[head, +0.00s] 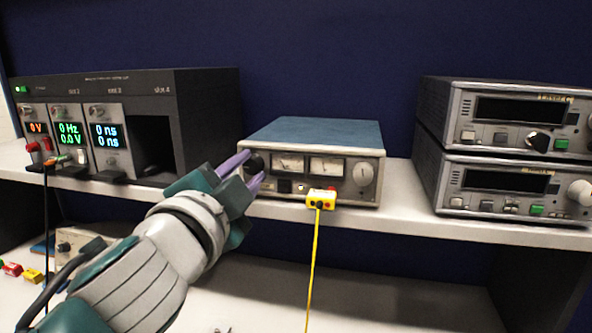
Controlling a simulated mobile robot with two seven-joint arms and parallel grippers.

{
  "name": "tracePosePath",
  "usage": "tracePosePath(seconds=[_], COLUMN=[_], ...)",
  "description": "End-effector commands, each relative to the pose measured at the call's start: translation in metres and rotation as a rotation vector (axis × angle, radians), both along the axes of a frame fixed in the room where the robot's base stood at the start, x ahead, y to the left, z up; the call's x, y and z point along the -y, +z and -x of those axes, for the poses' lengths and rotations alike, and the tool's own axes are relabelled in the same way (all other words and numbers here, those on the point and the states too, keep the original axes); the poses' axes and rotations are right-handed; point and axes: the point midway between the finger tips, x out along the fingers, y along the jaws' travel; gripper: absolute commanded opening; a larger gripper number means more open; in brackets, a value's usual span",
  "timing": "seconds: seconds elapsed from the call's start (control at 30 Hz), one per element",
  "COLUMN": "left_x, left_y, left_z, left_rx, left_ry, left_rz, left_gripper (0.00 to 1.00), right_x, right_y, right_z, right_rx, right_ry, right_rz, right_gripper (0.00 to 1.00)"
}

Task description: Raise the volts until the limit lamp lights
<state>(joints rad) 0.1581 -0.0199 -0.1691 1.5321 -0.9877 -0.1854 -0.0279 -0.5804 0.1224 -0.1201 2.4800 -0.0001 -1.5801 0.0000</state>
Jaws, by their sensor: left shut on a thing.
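A small bench supply (315,134) with a blue top stands mid-shelf, with two analog meters (307,166) on its face. My left gripper (252,170) is at the left end of that face, its purple fingers shut around the black knob (257,162). A pale grey knob (362,174) is at the right end of the face. A yellow plug (321,198) with a yellow cable sits at the lower front, beside a red terminal (332,189). I cannot tell which part is the limit lamp or whether it is lit. My right gripper is not in view.
A dark modular rack (205,110) with lit displays and an empty slot stands left. Two stacked grey instruments (505,170) stand right. The shelf (405,205) is bare between the supply and the stack. The yellow cable (312,265) hangs below the shelf edge.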

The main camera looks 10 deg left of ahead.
Motion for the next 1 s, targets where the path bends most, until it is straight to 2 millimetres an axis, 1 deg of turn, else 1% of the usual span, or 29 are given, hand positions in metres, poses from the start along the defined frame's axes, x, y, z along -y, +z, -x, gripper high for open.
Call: tracePosePath(seconds=[0.07,0.1,0.33,0.57,0.67,0.77,1.0], left_x=[0.0,0.0,0.0,0.0,0.0,0.0,-0.001], left_y=[0.0,0.0,0.0,0.0,-0.001,-0.001,-0.004], left_z=[0.0,0.0,0.0,0.0,0.004,0.016,0.062], left_rx=[0.001,0.001,0.0,0.0,-0.001,-0.001,-0.003], left_ry=[0.001,0.001,0.0,0.0,0.0,-0.001,-0.002], left_rz=[0.0,0.001,0.001,0.002,0.001,0.0,0.002], left_gripper=[0.0,0.34,0.6,0.61,0.61,0.61,0.61], right_x=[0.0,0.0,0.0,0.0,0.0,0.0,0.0], right_y=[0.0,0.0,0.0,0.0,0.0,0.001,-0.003], right_z=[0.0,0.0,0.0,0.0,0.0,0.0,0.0], right_rx=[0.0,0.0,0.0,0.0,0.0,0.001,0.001], right_ry=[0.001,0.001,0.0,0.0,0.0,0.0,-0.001], right_rz=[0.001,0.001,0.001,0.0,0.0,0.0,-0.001], right_gripper=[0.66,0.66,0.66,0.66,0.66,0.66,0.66])
